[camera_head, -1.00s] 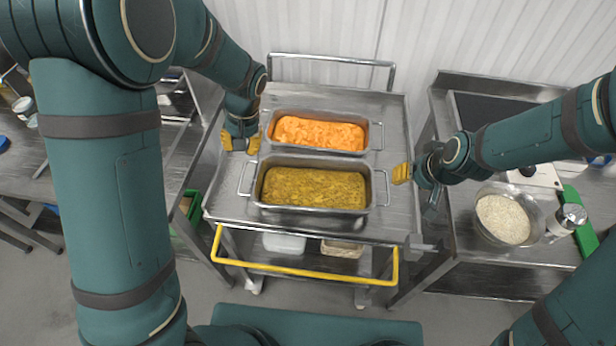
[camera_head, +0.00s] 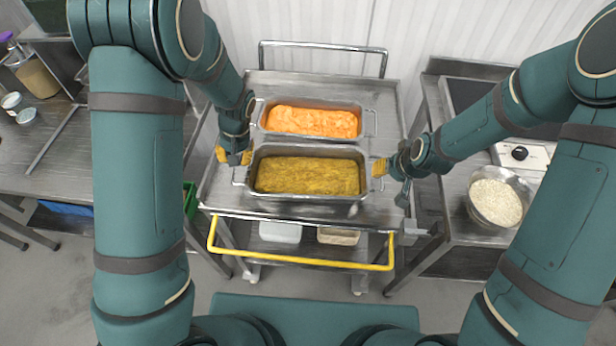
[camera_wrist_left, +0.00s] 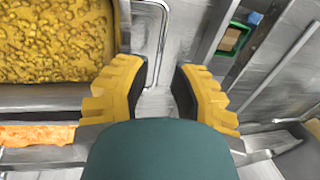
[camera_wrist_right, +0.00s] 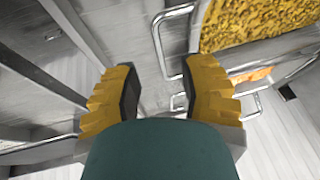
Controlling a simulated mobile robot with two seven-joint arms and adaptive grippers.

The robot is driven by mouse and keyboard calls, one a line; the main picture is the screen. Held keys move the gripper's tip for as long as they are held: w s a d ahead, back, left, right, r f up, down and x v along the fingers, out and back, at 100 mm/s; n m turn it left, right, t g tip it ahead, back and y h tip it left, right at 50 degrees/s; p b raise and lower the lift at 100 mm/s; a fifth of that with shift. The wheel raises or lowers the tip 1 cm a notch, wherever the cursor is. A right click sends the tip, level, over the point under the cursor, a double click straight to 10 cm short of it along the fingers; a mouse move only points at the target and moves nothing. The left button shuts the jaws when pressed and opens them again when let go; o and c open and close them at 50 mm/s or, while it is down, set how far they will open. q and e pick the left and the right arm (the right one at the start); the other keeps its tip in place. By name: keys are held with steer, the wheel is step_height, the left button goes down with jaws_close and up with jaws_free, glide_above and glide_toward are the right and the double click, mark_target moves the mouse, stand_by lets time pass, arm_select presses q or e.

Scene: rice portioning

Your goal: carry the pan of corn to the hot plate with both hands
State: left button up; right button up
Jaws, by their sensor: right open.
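The pan of corn (camera_head: 307,176) is a steel pan of yellow food with a loop handle at each end, on the front of a steel trolley (camera_head: 350,90). My left gripper (camera_head: 234,156) is open at the pan's left end. In the left wrist view its yellow fingers (camera_wrist_left: 160,92) stand apart, with the left handle (camera_wrist_left: 158,50) showing beyond the gap. My right gripper (camera_head: 384,168) is open at the pan's right end. In the right wrist view its fingers (camera_wrist_right: 165,95) stand apart, with the right handle (camera_wrist_right: 160,45) ahead of the gap.
A pan of orange food (camera_head: 312,121) stands just behind the corn pan. The right counter holds a bowl of rice (camera_head: 497,199), a white device with a knob (camera_head: 521,154) and a dark flat surface (camera_head: 480,95). A yellow rail (camera_head: 300,263) crosses the trolley's front.

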arm_select(q)
steer(key=shift+a+f, duration=0.25)
steer(key=shift+f, duration=1.05)
steer(key=shift+a+f, duration=0.25)
steer(key=shift+f, duration=1)
arm_select(e)
steer(key=shift+x, duration=2.55)
arm_select(q)
steer(key=shift+c, duration=1.2)
arm_select(e)
steer(key=shift+c, duration=1.3)
arm_select(q)
jaws_close()
arm_select(e)
jaws_close()
arm_select(q)
steer(key=shift+r, duration=0.1)
arm_select(e)
steer(key=shift+w, duration=0.1)
